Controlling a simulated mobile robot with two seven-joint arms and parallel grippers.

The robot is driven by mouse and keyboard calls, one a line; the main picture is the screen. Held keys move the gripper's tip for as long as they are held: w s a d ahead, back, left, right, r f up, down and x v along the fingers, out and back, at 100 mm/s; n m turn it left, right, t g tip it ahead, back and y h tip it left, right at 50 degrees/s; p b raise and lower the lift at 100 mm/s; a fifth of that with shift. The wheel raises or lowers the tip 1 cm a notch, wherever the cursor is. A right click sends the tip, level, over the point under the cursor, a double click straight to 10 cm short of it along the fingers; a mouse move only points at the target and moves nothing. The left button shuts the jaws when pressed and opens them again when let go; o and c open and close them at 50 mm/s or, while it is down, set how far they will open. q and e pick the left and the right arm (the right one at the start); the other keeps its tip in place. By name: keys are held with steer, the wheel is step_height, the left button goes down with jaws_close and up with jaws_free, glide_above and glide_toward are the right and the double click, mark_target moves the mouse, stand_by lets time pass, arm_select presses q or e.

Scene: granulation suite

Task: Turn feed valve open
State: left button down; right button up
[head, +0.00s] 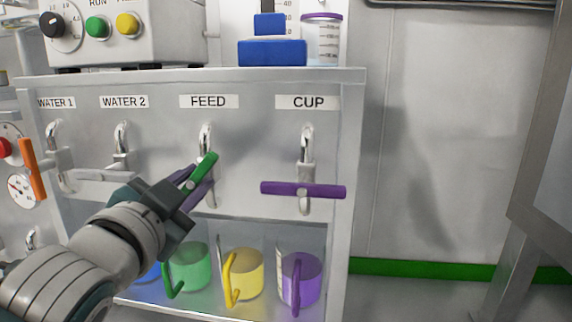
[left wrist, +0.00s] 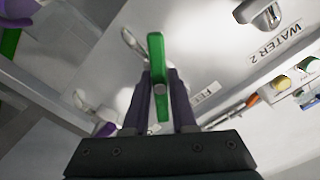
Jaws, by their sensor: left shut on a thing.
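The feed valve hangs under the FEED label (head: 208,101) on the grey panel. Its green handle (head: 204,171) is tilted, with its upper end to the right in the head view. My left gripper (head: 190,185) is shut on the green handle, coming from the lower left. In the left wrist view the green handle (left wrist: 156,55) lies between the two dark fingers of the left gripper (left wrist: 160,85). The fingers hide part of the handle in the head view. My right gripper is not in view.
The cup valve's purple handle (head: 303,190) lies crosswise to the right. The WATER 2 valve (head: 122,140) is to the left. Green (head: 190,265), yellow (head: 245,270) and purple (head: 302,275) jugs stand below. A control box (head: 125,45) and blue block (head: 272,53) sit above.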

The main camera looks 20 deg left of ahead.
arm_select(q)
steer(key=n+p, duration=0.3)
steer(key=n, duration=0.1)
steer(key=shift+r+n, duration=0.15)
steer(key=shift+n, duration=0.15)
steer(key=shift+n+p, duration=0.95)
steer(key=shift+n, duration=0.85)
steer(key=c, duration=0.7)
jaws_free()
steer(key=shift+s, duration=0.1)
